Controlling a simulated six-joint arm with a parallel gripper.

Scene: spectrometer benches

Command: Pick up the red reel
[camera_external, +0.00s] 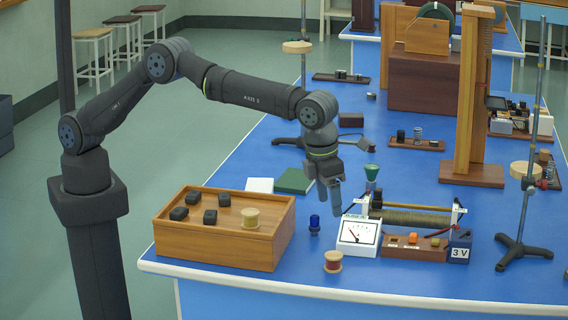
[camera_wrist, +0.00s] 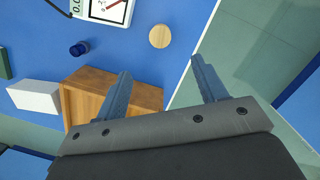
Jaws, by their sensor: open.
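The red reel (camera_external: 333,263) stands on the blue bench near its front edge, with pale wooden ends and red winding between them. In the wrist view its round wooden top (camera_wrist: 160,36) shows beyond the fingertips, and the red winding is hidden. My gripper (camera_external: 330,203) is open and empty, pointing down above the bench, above and behind the reel in the external view. In the wrist view the two fingers of my gripper (camera_wrist: 161,68) are spread apart, and the reel's top lies ahead of the gap between them, untouched.
A wooden box (camera_external: 200,250) with black blocks and a tan reel (camera_external: 250,218) stands left. A small blue object (camera_external: 314,225) and a white meter (camera_external: 358,236) stand near the red reel. A coil apparatus (camera_external: 415,218) is to the right. The front strip right of the reel is clear.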

